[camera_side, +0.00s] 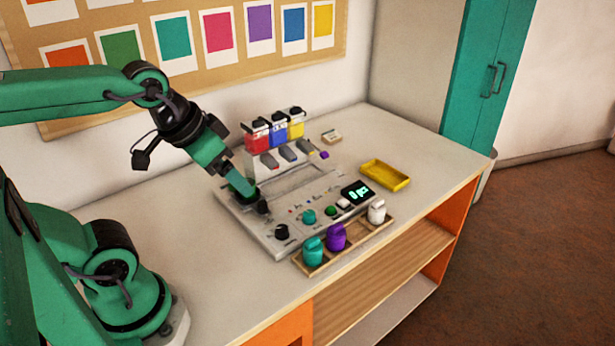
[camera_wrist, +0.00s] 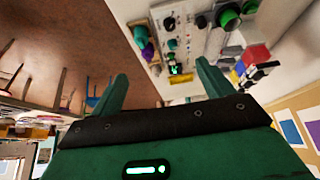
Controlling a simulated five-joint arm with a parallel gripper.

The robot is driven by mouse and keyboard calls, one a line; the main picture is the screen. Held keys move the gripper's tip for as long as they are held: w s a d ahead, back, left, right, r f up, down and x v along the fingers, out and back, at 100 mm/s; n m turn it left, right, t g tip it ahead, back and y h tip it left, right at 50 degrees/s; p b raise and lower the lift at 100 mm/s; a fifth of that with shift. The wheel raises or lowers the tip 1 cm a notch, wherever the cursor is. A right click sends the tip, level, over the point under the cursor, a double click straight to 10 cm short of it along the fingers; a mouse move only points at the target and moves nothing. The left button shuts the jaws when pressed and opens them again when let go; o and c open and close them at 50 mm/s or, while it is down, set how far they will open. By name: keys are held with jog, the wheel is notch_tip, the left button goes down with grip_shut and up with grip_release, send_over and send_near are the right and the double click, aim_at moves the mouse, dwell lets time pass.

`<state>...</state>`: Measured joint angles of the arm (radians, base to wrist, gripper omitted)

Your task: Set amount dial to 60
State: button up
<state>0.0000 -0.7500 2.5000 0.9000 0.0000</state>
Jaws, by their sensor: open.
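The grey bead machine (camera_side: 270,235) sits on the table with a display (camera_side: 356,192) that appears to read "0 pcs". A second black knob (camera_side: 262,207) is at the machine's left side. I cannot read which knob is the amount dial or its setting. My gripper (camera_side: 245,190) is over the machine's left end, just above that second knob; contact cannot be told. In the wrist view my gripper (camera_wrist: 163,85) is open and empty, with the display (camera_wrist: 176,70) beyond it.
Red, blue and yellow bead containers (camera_side: 278,130) stand at the machine's back. A wooden tray (camera_side: 352,240) with teal, purple and white jars stands in front. A yellow tray (camera_side: 385,176) lies to the right. The table's far right is clear.

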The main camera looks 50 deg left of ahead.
jog(key=shift+c, duration=0.4)
jog(key=shift+w, duration=0.1)
jog(key=c, duration=0.6)
jog(key=n+g, duration=0.5)
jog(key=n, duration=0.8)
send_near(282, 228)
jog(key=shift+w, duration=0.1)
jog(key=shift+w+a+f+n+g, duration=0.1)
jog(key=shift+w+f+n+g, duration=0.05)
jog(key=shift+f+n+g, duration=0.2)
jog(key=shift+f, duration=0.1)
jog(key=shift+f, duration=3.85)
